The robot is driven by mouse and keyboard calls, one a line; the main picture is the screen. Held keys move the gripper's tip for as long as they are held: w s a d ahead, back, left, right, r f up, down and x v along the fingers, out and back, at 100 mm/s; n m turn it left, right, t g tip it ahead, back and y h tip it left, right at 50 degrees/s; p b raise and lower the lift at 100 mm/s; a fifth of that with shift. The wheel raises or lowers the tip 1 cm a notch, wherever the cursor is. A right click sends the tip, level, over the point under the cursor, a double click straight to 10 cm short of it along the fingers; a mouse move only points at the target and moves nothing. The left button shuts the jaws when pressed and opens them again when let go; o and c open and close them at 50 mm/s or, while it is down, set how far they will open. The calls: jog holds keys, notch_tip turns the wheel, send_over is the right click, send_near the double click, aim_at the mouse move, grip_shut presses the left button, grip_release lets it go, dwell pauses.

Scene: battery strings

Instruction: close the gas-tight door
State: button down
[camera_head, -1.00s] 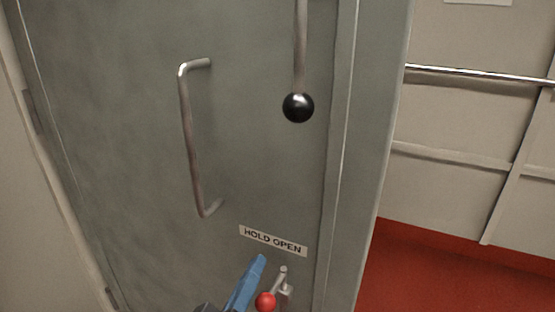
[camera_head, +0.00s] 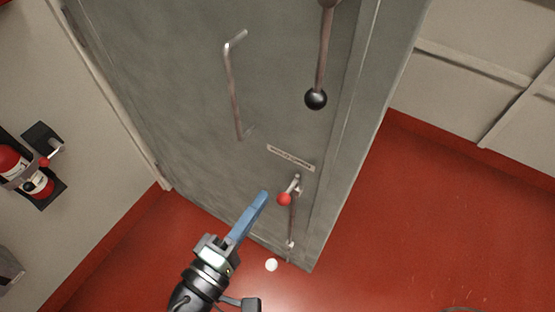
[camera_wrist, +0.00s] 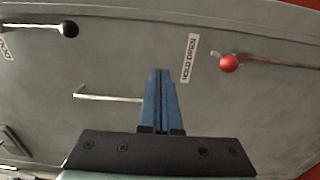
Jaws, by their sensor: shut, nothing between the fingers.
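The gas-tight door (camera_head: 185,85) is a grey slab standing open in the head view, hinged on its left side. It carries a bar pull handle (camera_head: 233,95), a long lever with a black ball knob (camera_head: 316,99), and a small label (camera_head: 290,157) that reads HOLD OPEN in the wrist view (camera_wrist: 189,58). Below the label is a hold-open catch with a red ball knob (camera_head: 284,199) and a rod running down to the door's lower edge. My gripper (camera_head: 264,194) has blue fingers, shut and empty, just left of the red knob. In the wrist view the red knob (camera_wrist: 229,63) is apart from the fingers (camera_wrist: 160,72).
A red fire extinguisher (camera_head: 20,172) hangs on the left wall. Red floor (camera_head: 370,225) lies open right of the door. A pale panelled wall (camera_head: 470,60) stands behind it. A small white round thing (camera_head: 271,265) shows near the door's foot.

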aim_at(303, 141)
jog(key=p+x, duration=0.2)
jog(key=x, duration=1.1)
jog(key=shift+w+d, duration=0.15)
jog(key=shift+w, duration=0.05)
